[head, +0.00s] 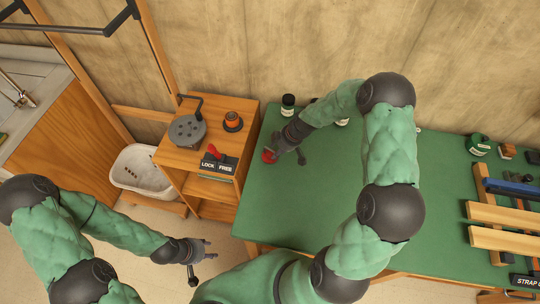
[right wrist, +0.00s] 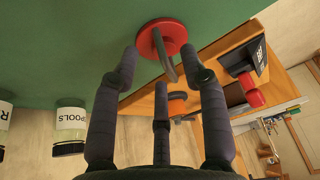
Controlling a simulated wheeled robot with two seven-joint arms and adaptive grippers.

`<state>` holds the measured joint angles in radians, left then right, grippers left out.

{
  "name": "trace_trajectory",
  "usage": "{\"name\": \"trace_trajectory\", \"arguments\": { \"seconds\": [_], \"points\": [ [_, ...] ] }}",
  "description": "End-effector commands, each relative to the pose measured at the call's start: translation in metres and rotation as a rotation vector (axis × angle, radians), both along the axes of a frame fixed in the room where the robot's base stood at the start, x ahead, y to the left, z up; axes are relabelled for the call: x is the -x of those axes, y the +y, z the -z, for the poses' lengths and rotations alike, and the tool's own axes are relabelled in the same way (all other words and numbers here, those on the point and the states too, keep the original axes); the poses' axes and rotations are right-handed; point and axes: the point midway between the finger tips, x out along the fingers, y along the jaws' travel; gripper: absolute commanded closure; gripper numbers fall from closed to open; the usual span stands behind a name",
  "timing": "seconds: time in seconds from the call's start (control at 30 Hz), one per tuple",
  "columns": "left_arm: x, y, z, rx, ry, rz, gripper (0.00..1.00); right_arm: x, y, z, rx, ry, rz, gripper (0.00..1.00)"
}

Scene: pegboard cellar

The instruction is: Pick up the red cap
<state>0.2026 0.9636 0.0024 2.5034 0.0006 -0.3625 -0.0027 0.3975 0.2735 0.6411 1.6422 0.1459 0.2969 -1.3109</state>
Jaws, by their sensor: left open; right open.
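The red cap (head: 268,156) lies on the green table top near its left edge. In the right wrist view the red cap (right wrist: 167,37) is a round disc with a grey curved piece, like a handle, standing out from it. My right gripper (head: 283,152) is open over the table, right next to the cap. In the right wrist view its spread fingers (right wrist: 160,66) point at the cap, with the curved piece between the two outer ones. I cannot tell whether any finger touches it. My left gripper (head: 205,251) is open and empty, low over the floor left of the table.
A wooden stand (head: 236,174) left of the table carries a grey disc with a crank (head: 187,131), an orange spool (head: 233,121) and a lock/free lever box (head: 217,160). Jars (head: 288,105) stand at the table's back. Timber pieces (head: 503,216) lie at the right.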

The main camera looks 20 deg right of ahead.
Motion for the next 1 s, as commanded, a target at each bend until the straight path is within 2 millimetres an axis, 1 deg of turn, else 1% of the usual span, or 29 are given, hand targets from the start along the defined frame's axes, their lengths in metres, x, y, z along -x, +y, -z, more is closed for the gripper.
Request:
{"name": "trace_trajectory", "arguments": {
  "seconds": [0.03, 0.2, 0.5, 0.57, 0.6, 0.67, 1.0],
  "points": [
    [0.0, 0.0, 0.002, 0.0, 0.0, 0.0, 0.57, 0.001, 0.003, 0.01, -0.002, 0.004, -0.001, 0.56],
    [0.0, 0.0, 0.004, 0.0, 0.0, 0.0, 0.57, -0.005, 0.007, 0.026, 0.0, 0.002, -0.002, 0.56],
    [0.0, 0.0, 0.004, 0.0, 0.0, 0.0, 0.57, -0.006, 0.008, 0.028, 0.0, 0.0, -0.001, 0.56],
    [0.0, 0.0, 0.004, 0.0, 0.0, 0.0, 0.57, -0.006, 0.008, 0.028, 0.0, 0.0, -0.001, 0.72],
    [0.0, 0.0, 0.004, 0.0, 0.0, 0.0, 0.57, -0.006, 0.008, 0.028, 0.0, 0.0, -0.001, 0.84],
    [0.0, 0.0, 0.004, 0.0, 0.0, 0.0, 0.57, -0.006, 0.008, 0.028, 0.0, 0.0, -0.001, 1.0],
    [0.0, 0.0, 0.004, 0.0, 0.0, 0.0, 0.57, -0.006, 0.008, 0.028, 0.0, 0.001, 0.0, 1.0]
  ]
}}
